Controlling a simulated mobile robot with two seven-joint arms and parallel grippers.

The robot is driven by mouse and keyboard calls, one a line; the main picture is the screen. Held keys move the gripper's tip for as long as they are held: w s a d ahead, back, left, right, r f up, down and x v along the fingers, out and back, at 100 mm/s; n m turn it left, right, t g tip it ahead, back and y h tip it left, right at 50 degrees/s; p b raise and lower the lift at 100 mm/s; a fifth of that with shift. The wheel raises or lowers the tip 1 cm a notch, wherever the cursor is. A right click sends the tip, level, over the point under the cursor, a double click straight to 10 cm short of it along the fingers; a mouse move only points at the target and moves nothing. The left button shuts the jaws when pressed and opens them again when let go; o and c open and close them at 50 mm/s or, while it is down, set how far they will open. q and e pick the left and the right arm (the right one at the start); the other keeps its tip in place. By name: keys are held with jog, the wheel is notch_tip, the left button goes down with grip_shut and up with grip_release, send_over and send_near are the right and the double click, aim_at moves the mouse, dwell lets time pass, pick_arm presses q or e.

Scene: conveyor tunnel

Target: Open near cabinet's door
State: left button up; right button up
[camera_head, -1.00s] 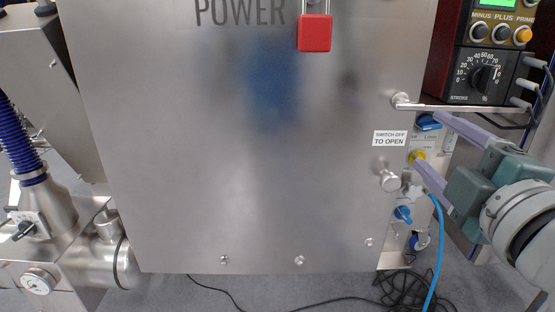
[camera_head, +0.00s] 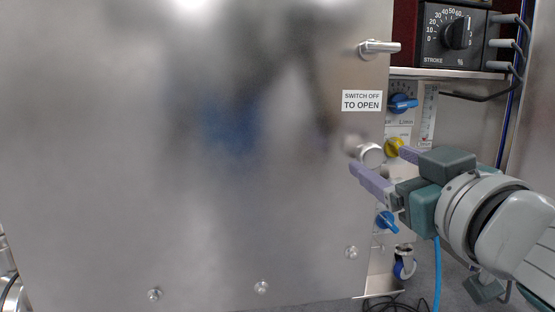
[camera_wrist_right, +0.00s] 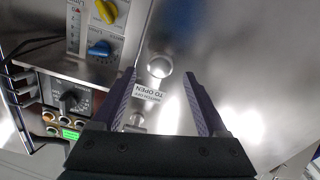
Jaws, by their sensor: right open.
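The near cabinet's door (camera_head: 250,200) is a large brushed-steel panel filling most of the head view, and it looks closed. A round steel knob (camera_head: 369,154) stands out near its right edge. A small steel lever handle (camera_head: 380,48) is higher up, above a "SWITCH OFF TO OPEN" label (camera_head: 362,101). My right gripper (camera_head: 378,161) is open at the knob, one finger on each side of it in the picture. In the right wrist view the knob (camera_wrist_right: 159,66) shows between the fingertips of the gripper (camera_wrist_right: 160,76), and I see no contact. My left gripper is out of view.
Right of the door is a panel with blue knobs (camera_head: 403,103) and a yellow knob (camera_head: 394,147). A control box with a STROKE dial (camera_head: 456,34) sits above it on a shelf. A blue hose (camera_head: 437,270) and black cables lie below right.

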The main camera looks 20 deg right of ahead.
aim_at(373, 156)
jog(key=shift+b+x, duration=0.6)
jog(key=shift+x, duration=1.65)
grip_shut()
